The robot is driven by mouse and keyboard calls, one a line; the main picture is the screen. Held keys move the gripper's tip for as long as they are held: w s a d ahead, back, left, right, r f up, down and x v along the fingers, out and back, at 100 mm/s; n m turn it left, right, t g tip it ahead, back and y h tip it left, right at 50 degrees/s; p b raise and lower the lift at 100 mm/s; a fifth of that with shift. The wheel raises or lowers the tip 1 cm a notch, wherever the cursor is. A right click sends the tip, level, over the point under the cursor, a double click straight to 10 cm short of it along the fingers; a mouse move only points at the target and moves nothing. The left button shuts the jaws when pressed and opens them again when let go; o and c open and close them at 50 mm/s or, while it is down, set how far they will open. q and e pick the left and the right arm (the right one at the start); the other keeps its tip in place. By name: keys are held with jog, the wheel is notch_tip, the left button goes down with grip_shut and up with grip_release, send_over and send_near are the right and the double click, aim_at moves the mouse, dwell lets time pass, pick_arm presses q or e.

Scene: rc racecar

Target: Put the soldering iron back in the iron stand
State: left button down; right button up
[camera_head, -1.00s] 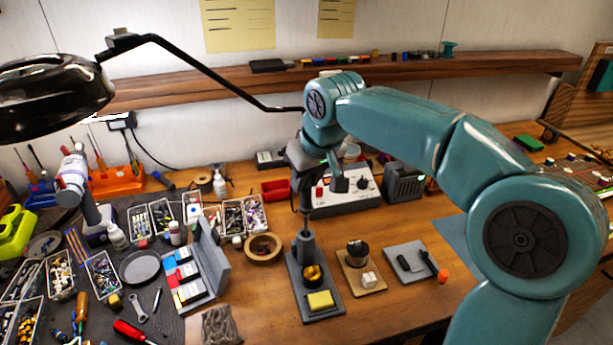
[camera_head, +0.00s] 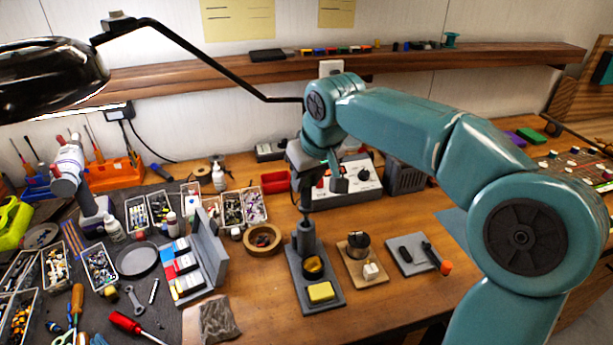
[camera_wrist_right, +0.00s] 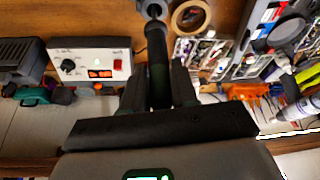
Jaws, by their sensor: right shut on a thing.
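My right gripper (camera_head: 305,178) is shut on the dark handle of the soldering iron (camera_head: 305,204), which hangs upright with its lower end down. In the right wrist view, the handle (camera_wrist_right: 157,62) sits between the two fingers of the gripper (camera_wrist_right: 159,88). The iron stand (camera_head: 304,238) is a grey upright holder on a dark base with a yellow sponge (camera_head: 321,292). The iron's lower end is lined up with the top of the holder and appears to be inside it; its tip is hidden. My left gripper is not in view.
A white soldering station (camera_head: 350,187) stands behind the iron stand. A tape roll (camera_head: 263,239) lies left of it, and a spool on a small board (camera_head: 358,248) right of it. A black magnifier lamp (camera_head: 50,80) hangs at upper left. The table's front right is mostly clear.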

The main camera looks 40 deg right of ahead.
jog(key=shift+f+b, duration=1.65)
jog(key=shift+f, duration=0.5)
jog(key=o, duration=1.5)
jog(key=shift+c, duration=0.2)
jog(key=shift+r, duration=0.2)
jog(key=shift+w+p+v, duration=0.2)
jog(key=shift+p+v, duration=1.4)
jog(key=shift+v, duration=0.55)
jog(key=shift+w+p+v, duration=0.15)
jog(key=shift+p+v, duration=1.4)
jog(key=shift+v, duration=0.6)
jog(key=shift+r, duration=0.15)
